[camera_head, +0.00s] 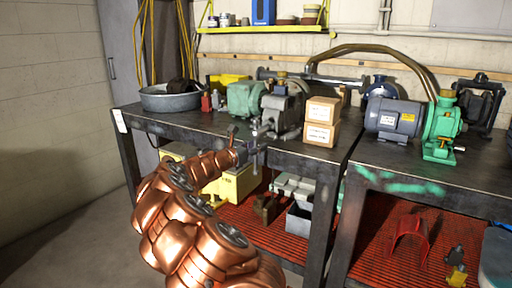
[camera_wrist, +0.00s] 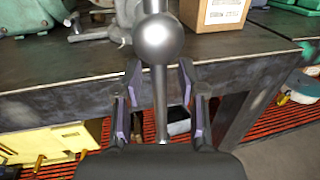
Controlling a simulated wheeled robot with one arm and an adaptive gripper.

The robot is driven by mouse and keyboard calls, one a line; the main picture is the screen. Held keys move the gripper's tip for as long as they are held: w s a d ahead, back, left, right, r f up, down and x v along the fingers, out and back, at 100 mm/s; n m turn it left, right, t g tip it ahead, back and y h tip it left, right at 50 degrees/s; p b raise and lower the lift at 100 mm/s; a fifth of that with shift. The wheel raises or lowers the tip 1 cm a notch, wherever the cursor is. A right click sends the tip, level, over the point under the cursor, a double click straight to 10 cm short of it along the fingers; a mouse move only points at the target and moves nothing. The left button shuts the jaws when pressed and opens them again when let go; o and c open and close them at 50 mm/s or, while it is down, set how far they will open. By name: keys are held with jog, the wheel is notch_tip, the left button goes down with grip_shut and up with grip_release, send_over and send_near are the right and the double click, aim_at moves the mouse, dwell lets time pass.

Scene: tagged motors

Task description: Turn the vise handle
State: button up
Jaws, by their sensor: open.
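The grey vise (camera_head: 287,113) is mounted at the front edge of the left workbench. Its handle (camera_wrist: 158,40) is a metal bar with a ball end, large in the middle of the wrist view. My gripper (camera_wrist: 159,85) is open, with one finger on each side of the handle bar. Gaps show between the bar and both fingers. In the head view my gripper (camera_head: 254,152) is at the bench's front edge, just below and left of the vise, and the handle is hard to make out there.
The bench edge (camera_wrist: 60,95) lies close behind my fingers. A yellow case (camera_head: 236,184) sits on the shelf below.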

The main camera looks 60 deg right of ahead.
jog(key=shift+c, duration=0.2)
grip_shut()
dwell(0.4)
